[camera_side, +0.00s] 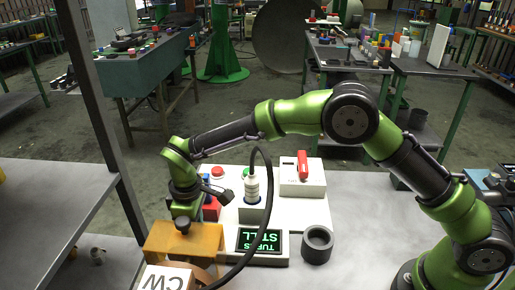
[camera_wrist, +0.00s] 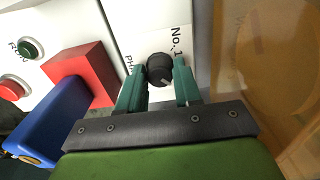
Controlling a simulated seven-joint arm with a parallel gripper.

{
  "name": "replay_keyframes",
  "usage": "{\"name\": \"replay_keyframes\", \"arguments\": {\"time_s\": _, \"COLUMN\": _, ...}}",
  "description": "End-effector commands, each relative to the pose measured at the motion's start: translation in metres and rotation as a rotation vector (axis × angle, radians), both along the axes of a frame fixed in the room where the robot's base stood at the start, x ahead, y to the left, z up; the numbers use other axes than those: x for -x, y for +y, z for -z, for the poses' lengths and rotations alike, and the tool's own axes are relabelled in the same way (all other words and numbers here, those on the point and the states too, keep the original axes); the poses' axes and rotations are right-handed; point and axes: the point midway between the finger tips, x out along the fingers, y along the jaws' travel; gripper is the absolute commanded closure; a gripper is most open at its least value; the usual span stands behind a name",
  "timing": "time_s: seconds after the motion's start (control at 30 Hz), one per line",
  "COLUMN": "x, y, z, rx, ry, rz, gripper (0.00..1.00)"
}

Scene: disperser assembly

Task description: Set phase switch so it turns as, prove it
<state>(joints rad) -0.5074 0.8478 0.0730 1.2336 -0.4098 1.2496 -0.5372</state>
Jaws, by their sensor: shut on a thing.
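In the wrist view, the phase switch is a black round knob (camera_wrist: 158,68) with a light pointer mark on its lower right side. It sits on a white panel marked "No.1" and partly hidden letters starting "PH". My gripper (camera_wrist: 161,75) has its two teal fingers shut on the knob, one on each side. In the side view, my wrist hides the knob. A display (camera_side: 258,240) shows green text, seen upside down, that reads like "TURNS STILL". A white block marked "CW" (camera_side: 168,280), also upside down, stands at the bottom edge.
An orange translucent piece (camera_side: 195,240) stands close beside my gripper. Red (camera_wrist: 82,70) and blue (camera_wrist: 48,115) blocks lie to the left, near green (camera_wrist: 31,47) and red (camera_wrist: 12,88) buttons. A black cable (camera_side: 268,185) arches over the board. A red-handled box (camera_side: 300,185) and dark ring (camera_side: 318,244) stand right.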

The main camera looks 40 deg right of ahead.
Motion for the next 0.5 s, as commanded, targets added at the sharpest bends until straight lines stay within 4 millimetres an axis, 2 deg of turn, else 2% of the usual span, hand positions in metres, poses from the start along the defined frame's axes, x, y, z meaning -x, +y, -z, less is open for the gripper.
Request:
{"name": "replay_keyframes", "arguments": {"time_s": 0.4, "x": -0.0002, "y": -0.0002, "z": -0.0008, "rx": -0.001, "ry": 0.001, "rz": 0.011, "gripper": 0.97}}
{"name": "replay_keyframes", "arguments": {"time_s": 0.43, "x": -0.0002, "y": -0.0002, "z": -0.0008, "rx": -0.001, "ry": 0.001, "rz": 0.011, "gripper": 0.63}}
{"name": "replay_keyframes", "arguments": {"time_s": 0.5, "x": -0.0002, "y": -0.0002, "z": -0.0007, "rx": -0.001, "ry": 0.001, "rz": 0.010, "gripper": 0.53}}
